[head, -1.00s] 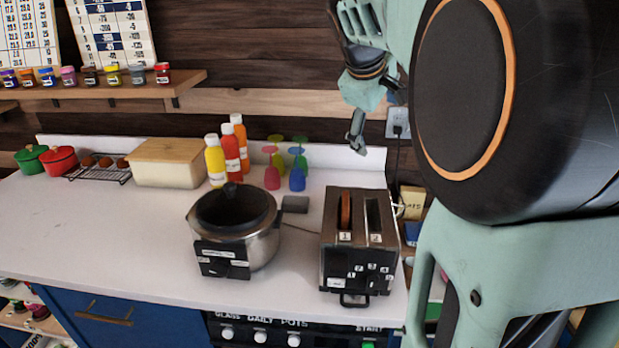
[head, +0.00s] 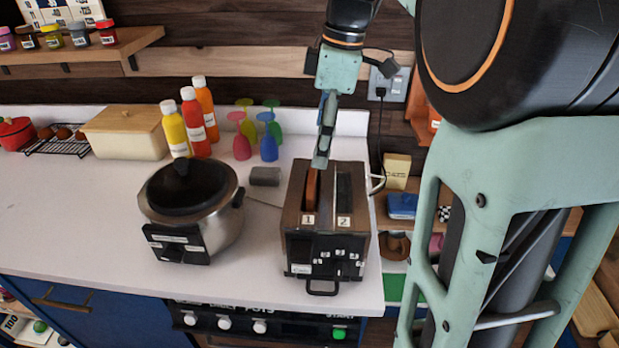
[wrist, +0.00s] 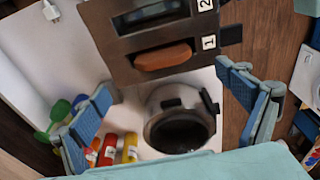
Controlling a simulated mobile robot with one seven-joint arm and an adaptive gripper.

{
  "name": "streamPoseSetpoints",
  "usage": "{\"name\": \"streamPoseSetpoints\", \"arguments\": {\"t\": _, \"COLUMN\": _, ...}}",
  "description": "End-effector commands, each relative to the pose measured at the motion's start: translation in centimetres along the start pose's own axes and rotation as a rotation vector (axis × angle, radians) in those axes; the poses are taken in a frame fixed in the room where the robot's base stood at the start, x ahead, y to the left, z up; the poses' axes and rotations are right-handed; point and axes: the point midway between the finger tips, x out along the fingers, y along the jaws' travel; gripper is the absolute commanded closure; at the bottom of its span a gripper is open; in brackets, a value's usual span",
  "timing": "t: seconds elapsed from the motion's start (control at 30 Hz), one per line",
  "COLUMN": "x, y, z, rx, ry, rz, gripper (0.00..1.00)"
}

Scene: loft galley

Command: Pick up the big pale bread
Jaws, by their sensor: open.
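A brown-orange slice of bread (head: 311,190) stands in slot 1 of the two-slot toaster (head: 326,245). It also shows in the wrist view (wrist: 163,56), its top edge just above the slot. Slot 2 looks dark, and I cannot make out bread in it. I see no clearly pale bread. My gripper (head: 322,155) points down above the back part of the toaster, near slot 1. In the wrist view my gripper (wrist: 166,82) is open, its fingers wide apart with nothing between them. In the head view one finger hides the other.
A lidded pot (head: 195,215) stands left of the toaster. Behind are bottles (head: 195,125), coloured glasses (head: 256,135) and a wooden-lidded bin (head: 125,135). A rack (head: 55,138) holds brown round items. The counter's left front is clear; its right edge is close to the toaster.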

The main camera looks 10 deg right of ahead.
Motion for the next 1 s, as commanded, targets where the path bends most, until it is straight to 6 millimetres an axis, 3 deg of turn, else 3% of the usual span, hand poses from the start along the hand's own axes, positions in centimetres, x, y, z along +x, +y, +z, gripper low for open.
{"name": "streamPoseSetpoints", "arguments": {"t": 0.2, "x": 3.5, "y": -0.1, "z": 0.0, "rx": 0.001, "ry": -0.001, "rz": -0.002, "gripper": 0.07}}
{"name": "streamPoseSetpoints", "arguments": {"t": 0.43, "x": 5.3, "y": -0.2, "z": -0.1, "rx": 0.002, "ry": -0.002, "rz": -0.002, "gripper": 0.07}}
{"name": "streamPoseSetpoints", "arguments": {"t": 0.7, "x": 9.1, "y": -0.4, "z": -0.3, "rx": 0.002, "ry": -0.002, "rz": 0.0, "gripper": 0.07}}
{"name": "streamPoseSetpoints", "arguments": {"t": 1.0, "x": 9.6, "y": -0.3, "z": -0.2, "rx": 0.003, "ry": -0.001, "rz": 0.002, "gripper": 0.07}}
